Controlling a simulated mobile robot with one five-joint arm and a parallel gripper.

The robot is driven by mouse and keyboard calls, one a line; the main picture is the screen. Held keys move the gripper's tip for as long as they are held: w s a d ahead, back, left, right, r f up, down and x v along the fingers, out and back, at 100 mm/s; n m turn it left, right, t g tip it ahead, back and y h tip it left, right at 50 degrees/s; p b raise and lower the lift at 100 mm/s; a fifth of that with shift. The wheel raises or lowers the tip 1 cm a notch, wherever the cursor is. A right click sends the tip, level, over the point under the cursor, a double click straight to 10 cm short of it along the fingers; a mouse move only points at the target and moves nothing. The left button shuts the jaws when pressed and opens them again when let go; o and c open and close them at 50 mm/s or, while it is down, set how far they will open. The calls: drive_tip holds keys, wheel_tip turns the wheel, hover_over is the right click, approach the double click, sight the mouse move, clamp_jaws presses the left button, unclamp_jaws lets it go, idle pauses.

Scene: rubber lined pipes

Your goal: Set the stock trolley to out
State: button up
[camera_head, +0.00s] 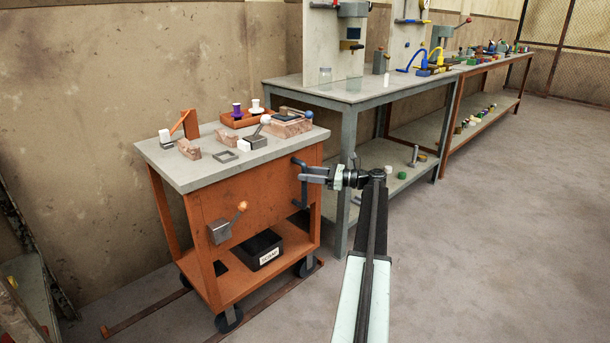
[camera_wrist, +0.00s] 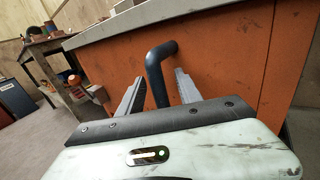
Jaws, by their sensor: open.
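The stock trolley (camera_head: 245,200) is an orange cart with a grey top and dark wheels, standing on floor rails at the left of the head view. Its orange panel (camera_wrist: 225,55) fills much of the wrist view. A dark bar handle (camera_wrist: 157,72) sticks out from that panel; it also shows at the trolley's right end in the head view (camera_head: 299,193). My gripper (camera_wrist: 158,90) is open, with one finger on each side of the handle in the wrist view. In the head view my gripper (camera_head: 304,170) is at the handle's upper part. I cannot tell whether the fingers touch it.
Wooden blocks, a small frame and a tray (camera_head: 240,117) lie on the trolley top. A grey workbench (camera_head: 360,95) stands behind. Floor at the right is clear.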

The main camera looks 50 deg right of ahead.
drive_tip(key=v, duration=0.7)
